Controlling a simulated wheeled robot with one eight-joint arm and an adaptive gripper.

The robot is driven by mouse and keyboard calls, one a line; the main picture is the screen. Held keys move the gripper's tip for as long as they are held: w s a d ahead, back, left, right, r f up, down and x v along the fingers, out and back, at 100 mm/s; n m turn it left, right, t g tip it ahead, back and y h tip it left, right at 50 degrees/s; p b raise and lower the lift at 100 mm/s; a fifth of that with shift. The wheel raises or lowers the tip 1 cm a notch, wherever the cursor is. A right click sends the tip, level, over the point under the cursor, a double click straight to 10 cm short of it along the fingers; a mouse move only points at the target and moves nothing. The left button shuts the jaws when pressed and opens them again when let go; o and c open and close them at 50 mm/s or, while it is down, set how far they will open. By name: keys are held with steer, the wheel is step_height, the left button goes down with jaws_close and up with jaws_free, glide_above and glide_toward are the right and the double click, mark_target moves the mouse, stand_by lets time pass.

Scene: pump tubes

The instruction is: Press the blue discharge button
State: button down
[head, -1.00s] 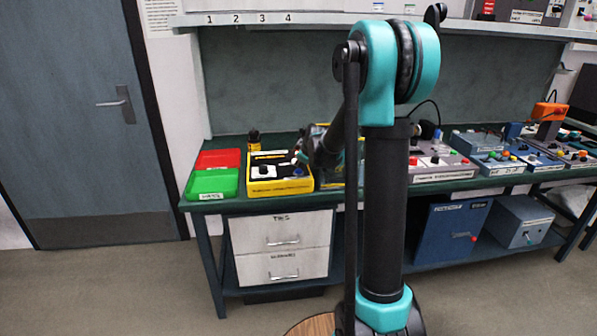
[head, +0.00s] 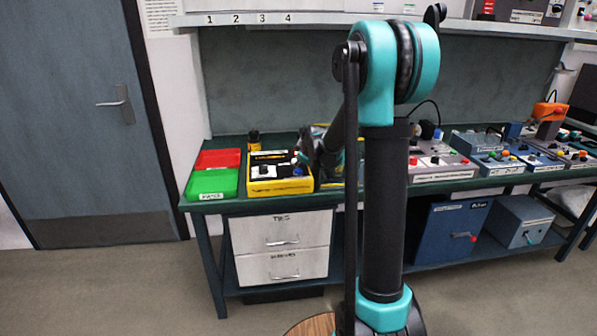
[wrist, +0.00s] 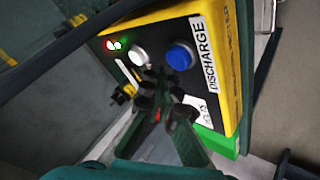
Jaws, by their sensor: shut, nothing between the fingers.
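The blue button (wrist: 180,56) is a round cap on the yellow-edged control box (wrist: 228,75), next to a white label reading DISCHARGE. In the head view the box (head: 280,187) sits on the bench, with the blue button (head: 298,171) small at its right side. My gripper (wrist: 158,82) is shut and empty in the wrist view. Its tips appear just below the blue and white buttons in the picture; I see no clear contact with the blue one. In the head view my gripper (head: 302,157) is over the box's right side, partly hidden by my arm.
A white button (wrist: 139,55), a lit green lamp (wrist: 116,45) and a black knob (wrist: 123,94) are on the same panel. Red (head: 218,158) and green (head: 212,183) trays lie left of the box. A small dark bottle (head: 254,140) stands behind it.

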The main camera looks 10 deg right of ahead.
mark_target(299, 171)
steer(key=shift+f, duration=0.15)
steer(key=shift+f, duration=0.2)
steer(key=shift+f, duration=0.65)
stand_by(0.8)
steer(key=shift+r, duration=1.05)
steer(key=shift+r, duration=0.15)
steer(key=shift+r, duration=2.4)
